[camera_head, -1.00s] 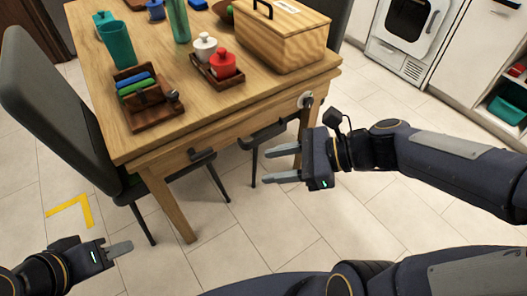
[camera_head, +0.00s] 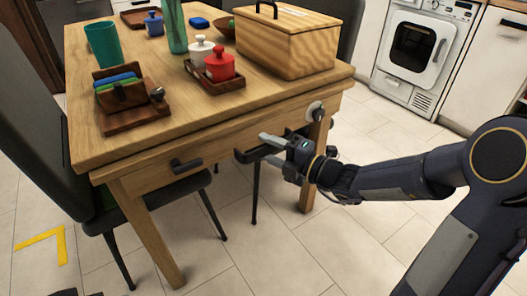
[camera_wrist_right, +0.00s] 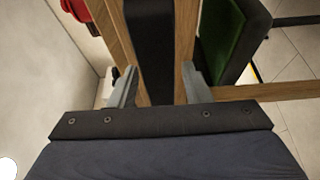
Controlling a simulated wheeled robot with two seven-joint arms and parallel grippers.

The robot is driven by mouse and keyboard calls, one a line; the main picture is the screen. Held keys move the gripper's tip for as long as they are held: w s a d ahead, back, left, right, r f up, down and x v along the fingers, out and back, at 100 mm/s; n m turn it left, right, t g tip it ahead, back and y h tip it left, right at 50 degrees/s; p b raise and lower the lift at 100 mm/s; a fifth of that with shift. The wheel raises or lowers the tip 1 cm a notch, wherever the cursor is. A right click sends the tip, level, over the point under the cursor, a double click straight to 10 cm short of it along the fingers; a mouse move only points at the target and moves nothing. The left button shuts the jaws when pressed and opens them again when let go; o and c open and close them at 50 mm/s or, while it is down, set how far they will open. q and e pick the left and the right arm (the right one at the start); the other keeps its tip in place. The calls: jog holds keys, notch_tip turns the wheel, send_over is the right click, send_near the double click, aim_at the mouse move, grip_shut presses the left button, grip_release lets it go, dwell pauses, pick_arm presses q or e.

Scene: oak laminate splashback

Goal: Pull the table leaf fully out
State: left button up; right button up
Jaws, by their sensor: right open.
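The wooden table (camera_head: 205,105) has a leaf (camera_head: 215,142) with a wooden front just under its top, facing me. Two dark bar handles are on that front, a left one (camera_head: 192,163) and a right one (camera_head: 246,155). My right gripper (camera_head: 268,146) is open at the right handle, partly covering it. In the right wrist view the dark handle (camera_wrist_right: 150,45) runs between the two spread fingers (camera_wrist_right: 160,90), with gaps seen at both sides. Only a dark sliver, likely my left gripper, shows at the bottom left edge; its fingers are hidden.
A wooden box (camera_head: 287,42), a red jar (camera_head: 220,66), a white jar (camera_head: 200,50), a teal cup (camera_head: 103,43) and a caddy (camera_head: 125,98) stand on the table. A dark chair (camera_head: 38,110) is close on the left. Tiled floor in front is clear.

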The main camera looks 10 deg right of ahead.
jog(key=shift+x, duration=0.95)
grip_shut()
